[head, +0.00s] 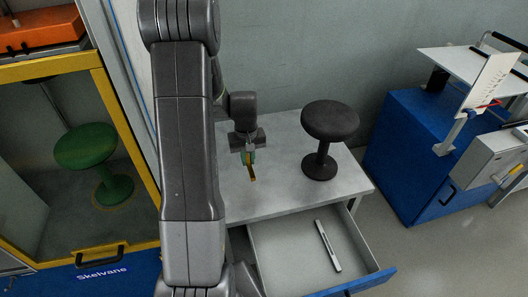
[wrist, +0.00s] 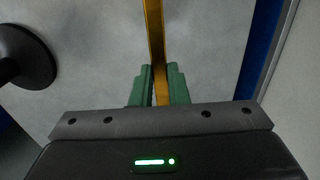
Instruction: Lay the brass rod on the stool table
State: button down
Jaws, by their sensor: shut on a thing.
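My gripper (head: 247,157) is over the grey stool table (head: 273,197), left of the black stool. It is shut on the brass rod (head: 252,173), which shows as a short golden bar below the fingers. In the wrist view the brass rod (wrist: 155,40) runs up from between my green fingers (wrist: 158,88). The grey table top (wrist: 95,75) lies beyond it. I cannot tell whether the rod touches the table.
A black stool (head: 330,121) stands on the table; it also shows in the wrist view (wrist: 28,58). An open drawer (head: 290,250) below holds a flat metal bar (head: 327,246). A yellow-framed cabinet (head: 60,70) with a green stool (head: 95,150) is left. A blue cabinet (head: 405,150) is right.

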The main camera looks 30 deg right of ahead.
aim_at(250, 183)
notch_tip(250, 183, down, 10)
jog(key=shift+r+b, duration=0.25)
jog(key=shift+b, duration=0.1)
jog(key=shift+f, duration=0.1)
jog(key=shift+f, duration=0.15)
jog(key=c, duration=1.4)
grip_release()
notch_tip(250, 183, up, 12)
jog(key=shift+r+p, duration=0.25)
jog(key=shift+p, duration=0.25)
